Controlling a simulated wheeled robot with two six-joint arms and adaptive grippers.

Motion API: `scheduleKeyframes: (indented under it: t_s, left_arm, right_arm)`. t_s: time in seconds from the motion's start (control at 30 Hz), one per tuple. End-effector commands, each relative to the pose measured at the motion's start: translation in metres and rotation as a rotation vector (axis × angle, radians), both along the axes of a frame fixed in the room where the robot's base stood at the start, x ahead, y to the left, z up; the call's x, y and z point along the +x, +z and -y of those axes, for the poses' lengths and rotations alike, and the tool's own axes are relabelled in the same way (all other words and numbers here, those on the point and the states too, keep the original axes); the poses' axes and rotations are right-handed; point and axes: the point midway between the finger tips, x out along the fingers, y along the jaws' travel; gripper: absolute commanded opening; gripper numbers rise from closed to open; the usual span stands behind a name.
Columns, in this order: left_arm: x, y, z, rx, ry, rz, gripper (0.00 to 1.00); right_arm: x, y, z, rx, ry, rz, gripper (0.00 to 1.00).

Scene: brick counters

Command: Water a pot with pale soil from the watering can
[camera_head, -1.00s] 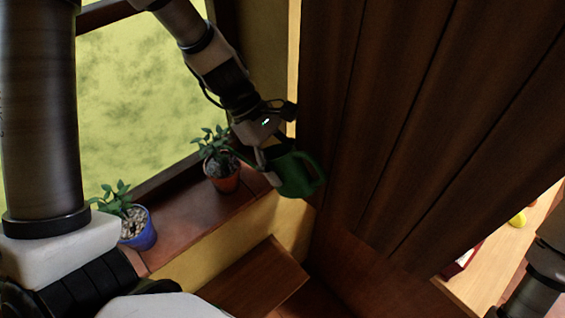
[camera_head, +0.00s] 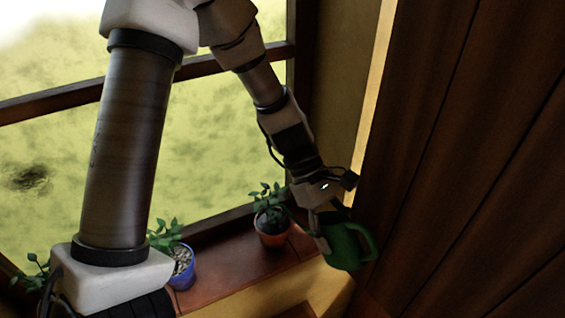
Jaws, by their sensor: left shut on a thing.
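My left gripper (camera_head: 328,228) is shut on the green watering can (camera_head: 346,247), at the right end of the window sill. The can hangs just right of a terracotta pot (camera_head: 272,238) with a leafy plant and dark-looking soil. A blue pot (camera_head: 183,272) with pale, greyish soil and a plant stands further left on the sill, partly behind my left arm. Leaves of another plant (camera_head: 33,278) show at the far left; its pot is hidden. The can's spout is hard to make out near the terracotta pot. My right gripper is out of view.
The reddish-brown sill (camera_head: 232,264) runs below a window with dark bars (camera_head: 60,104). A dark wooden panel (camera_head: 455,170) fills the right side, close to the can. The sill is bare between the blue and terracotta pots.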

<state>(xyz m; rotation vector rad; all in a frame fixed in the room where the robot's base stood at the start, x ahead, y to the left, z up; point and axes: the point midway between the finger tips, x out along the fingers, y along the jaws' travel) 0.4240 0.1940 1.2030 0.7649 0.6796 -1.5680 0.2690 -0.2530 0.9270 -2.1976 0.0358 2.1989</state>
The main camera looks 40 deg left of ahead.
Motion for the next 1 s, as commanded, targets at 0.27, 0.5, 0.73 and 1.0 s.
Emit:
scheduleKeyframes:
  t_s: [0.27,0.5,0.73,1.0]
  left_arm:
    - [-0.001,-0.007,0.002,0.041,-0.003,0.003,0.00]
    - [-0.001,-0.021,0.006,0.132,-0.001,0.017,0.00]
    - [-0.001,-0.038,0.010,0.234,-0.002,0.029,0.00]
    - [-0.001,-0.055,0.010,0.341,-0.002,0.043,0.00]
  right_arm:
    - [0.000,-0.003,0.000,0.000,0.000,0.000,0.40]
    - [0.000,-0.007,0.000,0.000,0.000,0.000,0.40]
    - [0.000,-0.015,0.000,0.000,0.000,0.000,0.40]
    - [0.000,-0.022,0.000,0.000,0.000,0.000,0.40]
